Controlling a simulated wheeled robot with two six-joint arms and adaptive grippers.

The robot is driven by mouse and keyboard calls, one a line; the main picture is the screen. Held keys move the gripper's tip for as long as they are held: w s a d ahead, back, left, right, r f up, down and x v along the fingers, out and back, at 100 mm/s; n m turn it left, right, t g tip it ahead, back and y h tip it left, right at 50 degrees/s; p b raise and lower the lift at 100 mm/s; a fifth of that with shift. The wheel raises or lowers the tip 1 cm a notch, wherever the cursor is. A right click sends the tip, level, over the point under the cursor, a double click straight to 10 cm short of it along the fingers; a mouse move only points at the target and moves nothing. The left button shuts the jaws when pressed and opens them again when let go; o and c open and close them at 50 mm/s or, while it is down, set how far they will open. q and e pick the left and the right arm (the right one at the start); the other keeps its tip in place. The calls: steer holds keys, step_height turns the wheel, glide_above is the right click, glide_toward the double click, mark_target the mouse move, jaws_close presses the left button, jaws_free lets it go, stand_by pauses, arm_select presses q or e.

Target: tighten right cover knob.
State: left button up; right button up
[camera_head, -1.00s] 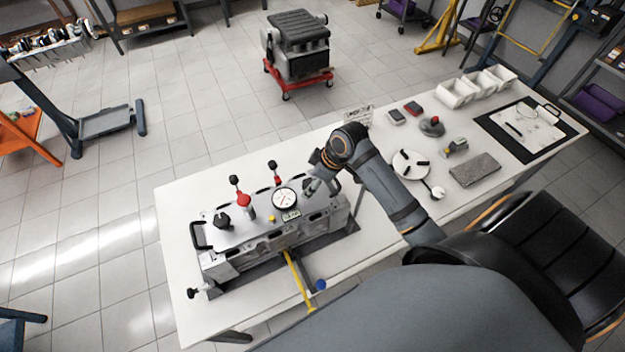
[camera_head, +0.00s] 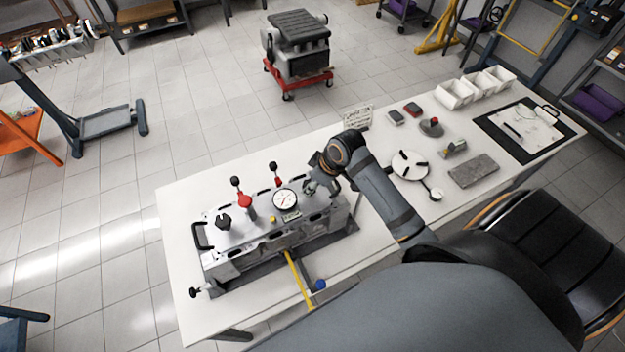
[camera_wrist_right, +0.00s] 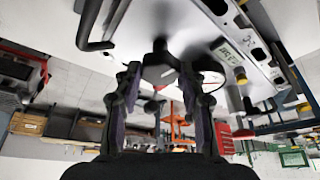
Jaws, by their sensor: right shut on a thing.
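The silver engine cover fixture (camera_head: 265,222) lies on the white table. My right gripper (camera_head: 311,187) is at its right end and hides the right cover knob in the head view. In the right wrist view, the dark right cover knob (camera_wrist_right: 160,62) stands out from the cover plate, between the fingertips of my right gripper (camera_wrist_right: 158,75), which is shut on it. A matching black knob (camera_head: 223,221) sits on the left part of the cover. My left gripper is in neither view.
A yellow bar (camera_head: 298,279) sticks out in front. A white disc (camera_head: 410,165) and small tools lie to the right. The table's back left is clear.

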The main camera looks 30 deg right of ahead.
steer(key=shift+a+r+m+h+p, duration=0.1)
steer(key=shift+m+h+p, duration=0.3)
steer(key=shift+m, duration=0.5)
steer(key=shift+m+t+h, duration=0.3)
steer(key=shift+m, duration=0.7)
steer(key=m, duration=0.1)
steer(key=m+h, duration=0.1)
steer(key=m, duration=0.2)
steer(key=shift+a+h, duration=0.25)
steer(key=shift+h, duration=0.15)
steer(key=shift+a+m+h, duration=0.1)
steer(key=shift+m+h, duration=0.6)
steer(key=shift+m, duration=1.5)
steer(key=o, duration=1.1)
steer(key=shift+o, duration=0.2)
